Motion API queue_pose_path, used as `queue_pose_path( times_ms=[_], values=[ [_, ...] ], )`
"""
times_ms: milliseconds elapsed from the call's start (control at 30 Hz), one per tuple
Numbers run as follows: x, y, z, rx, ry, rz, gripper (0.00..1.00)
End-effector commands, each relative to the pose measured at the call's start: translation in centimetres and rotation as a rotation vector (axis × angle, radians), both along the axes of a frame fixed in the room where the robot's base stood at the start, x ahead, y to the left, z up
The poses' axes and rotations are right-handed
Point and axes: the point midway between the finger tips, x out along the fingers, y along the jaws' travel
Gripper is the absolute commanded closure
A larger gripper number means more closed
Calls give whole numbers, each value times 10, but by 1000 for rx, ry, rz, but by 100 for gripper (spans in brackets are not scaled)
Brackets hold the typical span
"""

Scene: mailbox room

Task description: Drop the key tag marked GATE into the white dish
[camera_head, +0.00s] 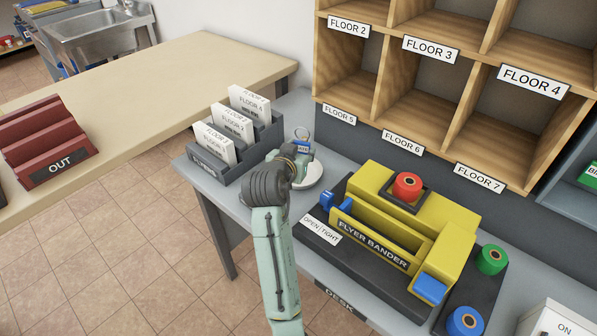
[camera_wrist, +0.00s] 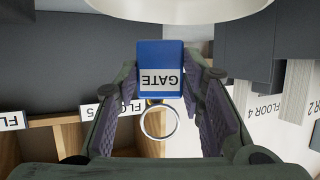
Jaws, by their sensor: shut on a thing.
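The blue key tag marked GATE (camera_wrist: 160,58) is held between the two fingers of my gripper (camera_wrist: 160,85), with its label upside down and its metal ring (camera_wrist: 159,122) hanging free in the wrist view. In the head view a small blue part of the tag (camera_head: 301,146) and its ring show at the end of my arm. My gripper (camera_head: 297,152) is shut on the tag. The white dish (camera_head: 314,178) stands on the grey desk, partly hidden behind my gripper. Its rim also shows at the top of the wrist view (camera_wrist: 190,10).
A dark sorter (camera_head: 238,165) with several floor cards stands just left of the dish. The yellow FLYER BANDER (camera_head: 375,250) is to its right. Wooden pigeonholes (camera_head: 390,120) rise behind. A red OUT tray (camera_head: 58,172) is on the beige counter.

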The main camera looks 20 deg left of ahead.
Motion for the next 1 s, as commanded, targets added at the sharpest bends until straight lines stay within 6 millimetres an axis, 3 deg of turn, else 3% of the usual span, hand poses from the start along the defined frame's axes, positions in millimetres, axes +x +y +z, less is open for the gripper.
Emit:
queue_pose_path(
  times_ms=[33,300,667,700,1000],
  values=[
    [0,0,-11,0,1,0,83],
    [0,0,-43,0,1,0,83],
    [0,0,-47,0,1,-1,83],
    [0,0,-47,0,1,-1,64],
    [0,0,-47,0,1,0,44]
  ],
)
